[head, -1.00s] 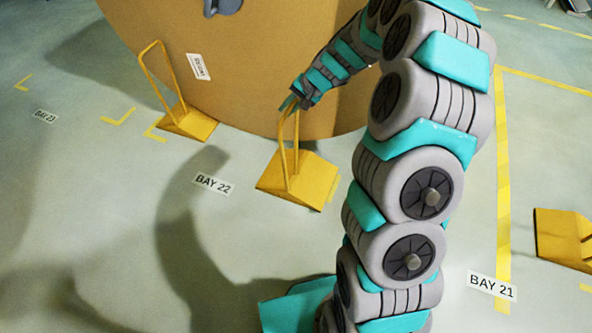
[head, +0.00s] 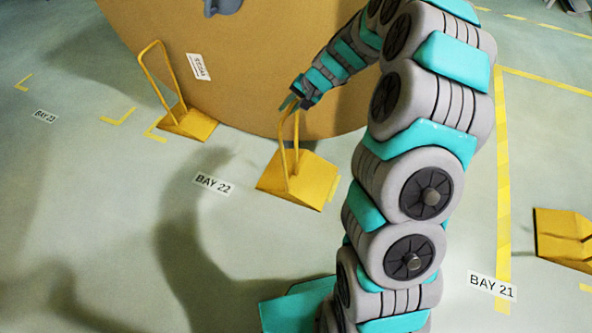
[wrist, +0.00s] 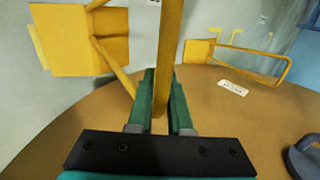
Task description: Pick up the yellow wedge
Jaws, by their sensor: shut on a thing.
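The yellow wedge (head: 312,184) has a tall yellow loop handle and stands at the front of the big brown roll, by the BAY 22 label. My gripper (head: 293,104) is shut on the top of its handle. In the wrist view, the handle (wrist: 168,60) runs between my two green fingers, and the wedge's block (wrist: 65,42) shows at upper left. I cannot tell whether its underside touches the floor. A second, similar yellow wedge (head: 188,125) stands against the roll further left; it also shows in the wrist view (wrist: 197,51).
The brown roll (head: 255,80) fills the space behind the wedge. Another yellow wedge (head: 562,235) lies at the right edge, beyond a yellow floor line (head: 503,200). Floor left of the BAY 22 label (head: 212,184) is clear.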

